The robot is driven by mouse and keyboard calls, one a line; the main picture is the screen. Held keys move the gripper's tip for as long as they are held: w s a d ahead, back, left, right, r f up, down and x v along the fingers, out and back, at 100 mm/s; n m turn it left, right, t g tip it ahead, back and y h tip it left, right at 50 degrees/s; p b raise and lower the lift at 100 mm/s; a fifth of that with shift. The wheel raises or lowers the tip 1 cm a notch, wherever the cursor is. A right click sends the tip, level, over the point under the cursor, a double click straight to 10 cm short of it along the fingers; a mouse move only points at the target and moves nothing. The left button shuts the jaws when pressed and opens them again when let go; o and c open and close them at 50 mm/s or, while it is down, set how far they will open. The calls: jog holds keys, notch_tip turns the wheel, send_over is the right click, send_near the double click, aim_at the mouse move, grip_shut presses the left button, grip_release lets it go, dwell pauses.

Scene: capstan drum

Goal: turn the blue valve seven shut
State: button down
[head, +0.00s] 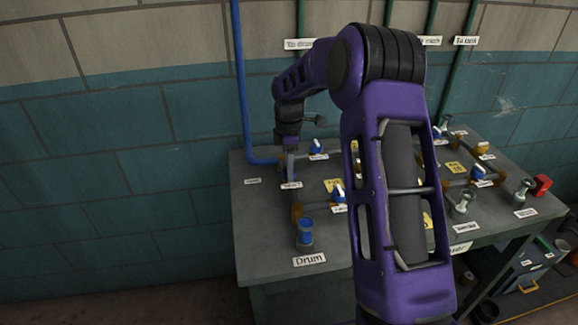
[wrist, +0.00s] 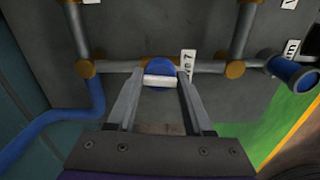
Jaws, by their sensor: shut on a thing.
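Blue valve seven (wrist: 159,68) shows in the wrist view as a round blue body with a pale bar handle (wrist: 160,81). A label ending in 7 (wrist: 187,64) stands beside it. The handle lies roughly parallel to the pipe (wrist: 118,67) that runs through the valve. My gripper (wrist: 161,84) has one finger at each end of the handle and is shut on it. In the head view my gripper (head: 291,158) points down at the left part of the table and hides most of the valve; a small label (head: 291,185) shows just below.
The grey table (head: 262,230) carries other blue-handled valves, such as one (head: 338,192) close to the right. A blue cup-like fitting (head: 305,232) stands by the Drum label (head: 309,260). A blue pipe (head: 243,100) rises at the left. A red block (head: 543,184) sits far right.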

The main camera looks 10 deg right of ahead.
jog(key=m+p, duration=0.1)
jog(key=m, duration=0.3)
jog(key=shift+r, duration=0.1)
jog(key=m, duration=0.4)
jog(key=shift+m, duration=0.4)
jog(key=m+p, duration=0.1)
jog(key=m, duration=0.3)
jog(key=shift+m, duration=2)
jog(key=shift+c, duration=1.4)
grip_release()
notch_tip(320, 180, up, 17)
jog(key=shift+r+p, duration=0.15)
jog(key=shift+p, duration=0.3)
